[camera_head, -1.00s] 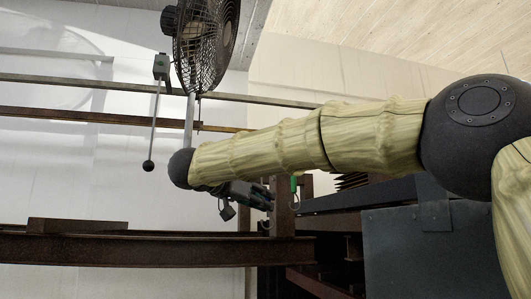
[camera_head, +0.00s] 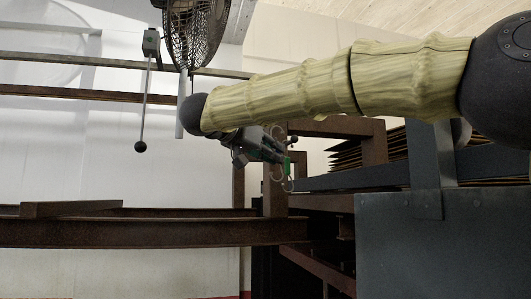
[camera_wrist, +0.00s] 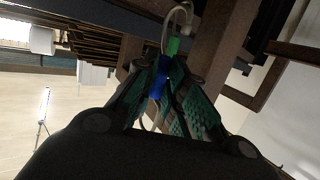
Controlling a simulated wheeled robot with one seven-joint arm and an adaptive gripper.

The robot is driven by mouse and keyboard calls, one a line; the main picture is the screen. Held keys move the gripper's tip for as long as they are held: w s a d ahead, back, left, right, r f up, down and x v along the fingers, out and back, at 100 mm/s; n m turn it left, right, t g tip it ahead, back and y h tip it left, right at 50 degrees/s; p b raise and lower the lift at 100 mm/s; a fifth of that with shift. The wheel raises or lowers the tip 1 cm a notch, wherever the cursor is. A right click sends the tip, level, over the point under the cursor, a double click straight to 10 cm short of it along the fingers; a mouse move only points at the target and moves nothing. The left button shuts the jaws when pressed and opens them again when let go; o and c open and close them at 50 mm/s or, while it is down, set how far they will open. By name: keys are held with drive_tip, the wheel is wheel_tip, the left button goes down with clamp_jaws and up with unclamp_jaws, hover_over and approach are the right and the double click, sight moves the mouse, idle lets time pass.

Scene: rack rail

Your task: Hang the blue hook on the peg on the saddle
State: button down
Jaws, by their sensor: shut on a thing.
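My gripper (camera_head: 272,152) is by the upright brown steel post (camera_head: 275,195), near a dark round knob (camera_head: 293,139) that looks like a peg end. In the wrist view its fingers (camera_wrist: 166,84) are shut on the blue hook (camera_wrist: 157,84), whose blue body shows between them. A green hook body (camera_wrist: 173,46) with a curved metal wire lies just beyond the blue one; the green part (camera_head: 288,164) also shows in the head view. I cannot tell whether they touch. The blue body is hidden in the head view, and whether its wire touches the peg is unclear.
A rusty beam (camera_head: 150,233) runs across the lower left. A grey panel (camera_head: 440,245) and stacked dark sheets (camera_head: 365,150) stand at the right. A fan (camera_head: 195,35) and a hanging rod with a ball end (camera_head: 141,146) are at the upper left.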

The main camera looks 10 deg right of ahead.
drive_tip(key=d, duration=0.1)
drive_tip(key=d+f, duration=0.1)
drive_tip(key=d, duration=0.1)
drive_tip(key=d+f, duration=0.1)
drive_tip(key=shift+w+d, duration=0.1)
drive_tip(key=shift+d, duration=0.2)
drive_tip(key=shift+f, duration=0.35)
idle(0.9)
drive_tip(key=c, duration=1.4)
unclamp_jaws()
drive_tip(key=shift+a, duration=0.1)
drive_tip(key=v, duration=1.2)
